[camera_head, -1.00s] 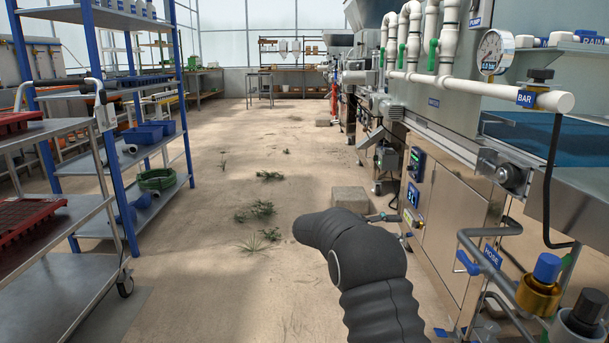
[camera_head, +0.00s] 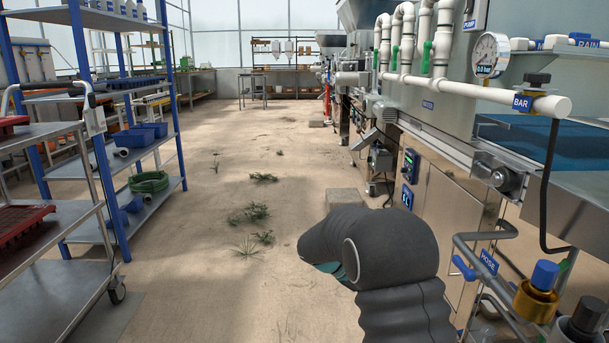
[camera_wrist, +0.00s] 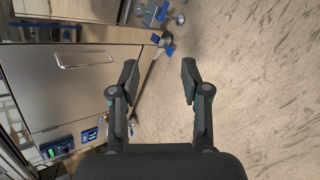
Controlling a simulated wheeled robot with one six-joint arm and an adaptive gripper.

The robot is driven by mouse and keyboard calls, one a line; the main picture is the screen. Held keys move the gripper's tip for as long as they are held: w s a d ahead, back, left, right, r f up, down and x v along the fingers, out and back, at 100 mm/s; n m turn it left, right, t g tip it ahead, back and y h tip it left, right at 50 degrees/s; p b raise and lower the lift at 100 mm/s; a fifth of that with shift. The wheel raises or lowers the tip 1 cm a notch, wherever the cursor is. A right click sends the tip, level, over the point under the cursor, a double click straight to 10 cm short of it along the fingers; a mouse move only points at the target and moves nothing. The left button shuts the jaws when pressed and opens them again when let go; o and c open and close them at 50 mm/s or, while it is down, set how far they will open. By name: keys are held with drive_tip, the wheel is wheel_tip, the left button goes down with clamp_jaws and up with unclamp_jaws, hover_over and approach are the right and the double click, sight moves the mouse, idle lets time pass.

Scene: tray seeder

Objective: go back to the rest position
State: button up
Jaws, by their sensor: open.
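My gripper (camera_wrist: 160,82) shows in the wrist view with its two dark fingers spread apart and nothing between them. Beyond the fingers are the concrete floor and, to the left, the steel cabinet of the seeder machine (camera_wrist: 80,75). In the head view my dark ribbed arm rises at the lower right, in front of that machine (camera_head: 452,200). The gripper's fingertips are hidden in the head view.
A blue-framed shelf (camera_head: 150,170) and a grey cart with red trays (camera_head: 22,225) stand on the left. The aisle floor (camera_head: 205,235) is open, with small weeds.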

drive_tip(key=s+a+r+m+t+y+p, duration=0.1)
drive_tip(key=s+a+r+y+p, duration=0.2)
drive_tip(key=s, duration=0.5)
drive_tip(key=s+r+m+y+p, duration=0.1)
drive_tip(key=s+r+y, duration=0.2)
drive_tip(key=s+r, duration=0.45)
drive_tip(key=s+a+r+m+t+y+p, duration=0.15)
drive_tip(key=s+y, duration=0.25)
drive_tip(key=s, duration=0.6)
drive_tip(key=s+r+m+t+p, duration=0.1)
drive_tip(key=s+r+t+p, duration=0.2)
drive_tip(key=s+r, duration=0.5)
wheel_tip(320, 180, up, 3)
drive_tip(key=shift+d+f+p, duration=0.2)
drive_tip(key=shift+d+p, duration=0.15)
drive_tip(key=shift+p, duration=0.3)
drive_tip(key=shift+f+m, duration=0.1)
drive_tip(key=shift+m, duration=0.15)
drive_tip(key=shift+c, duration=0.5)
drive_tip(key=shift+a, duration=0.1)
